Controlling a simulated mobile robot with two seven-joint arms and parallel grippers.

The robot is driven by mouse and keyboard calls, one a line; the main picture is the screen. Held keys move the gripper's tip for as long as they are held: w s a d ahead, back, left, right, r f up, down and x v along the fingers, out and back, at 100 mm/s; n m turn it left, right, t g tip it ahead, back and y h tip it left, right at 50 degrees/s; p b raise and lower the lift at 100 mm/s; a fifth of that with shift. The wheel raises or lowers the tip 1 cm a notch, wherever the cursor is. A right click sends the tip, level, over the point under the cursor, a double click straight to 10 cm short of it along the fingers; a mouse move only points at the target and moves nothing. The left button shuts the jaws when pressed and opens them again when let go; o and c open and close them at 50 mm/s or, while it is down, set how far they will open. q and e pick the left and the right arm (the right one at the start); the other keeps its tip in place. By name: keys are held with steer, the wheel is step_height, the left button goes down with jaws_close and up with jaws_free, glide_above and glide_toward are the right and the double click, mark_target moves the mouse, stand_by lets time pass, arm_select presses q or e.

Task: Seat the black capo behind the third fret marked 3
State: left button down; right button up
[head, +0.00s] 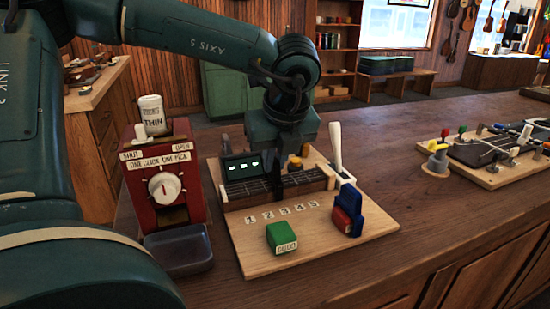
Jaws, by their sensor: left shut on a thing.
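A wooden board (330,240) on the counter carries a short dark fretboard (247,188) with a row of labels 1 to 5 in front of it. The label 3 (284,211) is in the middle of the row. My left gripper (280,184) points down over the fretboard, roughly in line with labels 3 and 4. It is shut on a dark thing, which I take to be the black capo; fingers and capo blend together. I cannot tell whether the capo touches the strings or which fret it is at. My right gripper is not in view.
A green block (281,236) and a blue-and-red piece (349,211) stand on the board's front. A white lever (336,146) rises at its right. A red dispenser (135,190) with a grey tray (178,252) stands left. Another board (480,165) lies far right; counter between is clear.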

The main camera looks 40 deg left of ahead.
mark_target(280, 183)
arm_select(q)
steer(key=shift+f+b, duration=0.45)
steer(key=shift+b, duration=0.05)
steer(key=c, duration=1.8)
jaws_free()
steer(key=shift+o, duration=0.2)
steer(key=shift+r, duration=0.1)
steer(key=shift+p+v, duration=1)
steer(key=shift+v, duration=2.35)
steer(key=shift+p+v, duration=0.65)
steer(key=shift+v, duration=1.4)
steer(key=shift+s+d, duration=0.1)
